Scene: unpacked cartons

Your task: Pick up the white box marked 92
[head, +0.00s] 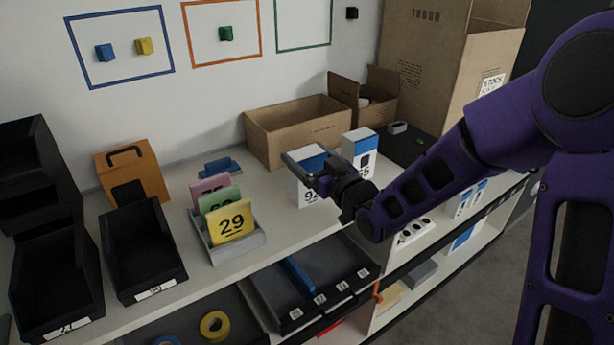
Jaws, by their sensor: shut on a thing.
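The white box marked 92 (305,190) stands upright on the pale shelf top, in the middle of the head view. Its top looks blue, and my gripper partly covers its upper part and right side. My gripper (308,163) reaches in from the right and is shut on this box near its top. I cannot tell whether the box still touches the shelf. A second white box with a blue top (359,153), its number ending in 5, stands just behind and to the right, partly hidden by my gripper.
An open cardboard carton (300,133) stands behind the boxes. A grey holder (238,248) with numbered cards, the front one yellow (230,224) and marked 29, stands to the left. Black bins (143,250) and an orange carton (133,175) are farther left. Lower shelves hold a dark tray (318,287).

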